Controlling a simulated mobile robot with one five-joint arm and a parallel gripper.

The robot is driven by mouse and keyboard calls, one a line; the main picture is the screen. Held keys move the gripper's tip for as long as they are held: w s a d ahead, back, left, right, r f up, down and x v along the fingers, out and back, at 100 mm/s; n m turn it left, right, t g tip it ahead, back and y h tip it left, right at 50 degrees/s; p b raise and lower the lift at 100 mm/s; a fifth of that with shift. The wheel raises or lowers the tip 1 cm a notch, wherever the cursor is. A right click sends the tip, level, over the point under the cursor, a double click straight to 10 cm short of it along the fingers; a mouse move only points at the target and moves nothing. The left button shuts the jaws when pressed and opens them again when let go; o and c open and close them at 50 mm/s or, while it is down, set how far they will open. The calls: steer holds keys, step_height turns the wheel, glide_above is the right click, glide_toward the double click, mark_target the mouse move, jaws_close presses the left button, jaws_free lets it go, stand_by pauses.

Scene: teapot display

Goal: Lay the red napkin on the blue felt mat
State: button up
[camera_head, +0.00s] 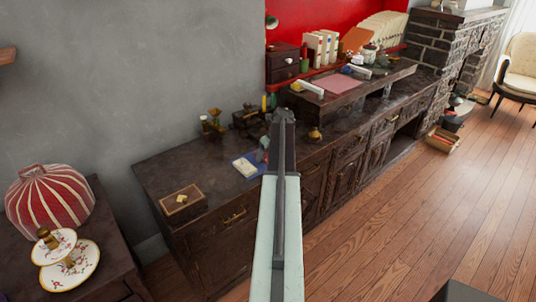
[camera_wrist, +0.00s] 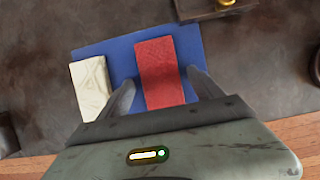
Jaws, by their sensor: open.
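The red napkin (camera_wrist: 160,72) is a folded rectangle over the blue felt mat (camera_wrist: 88,50) in the wrist view. It appears to lie flat on the mat, its lower end near my gripper's body. My gripper (camera_wrist: 161,78) is open, with one finger on each side of the napkin and a gap beside each. Contact between fingers and napkin cannot be made out. In the head view the mat (camera_head: 237,157) lies on the dark sideboard, partly hidden by my arm; the napkin is hardly visible there.
A cream marbled block (camera_wrist: 90,88) rests at the mat's left edge. A dark wooden box (camera_head: 183,203) stands left on the sideboard (camera_head: 150,178). Brass pieces (camera_head: 212,122) stand behind. A brass pot (camera_head: 314,135) is to the right.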

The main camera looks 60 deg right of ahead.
steer(key=shift+r, duration=0.15)
steer(key=shift+r+p, duration=0.25)
steer(key=shift+p, duration=0.2)
steer(key=p+v, duration=1)
steer(key=v, duration=0.1)
steer(key=shift+r, duration=0.25)
steer(key=shift+s+a, duration=0.1)
steer(key=shift+s, duration=0.05)
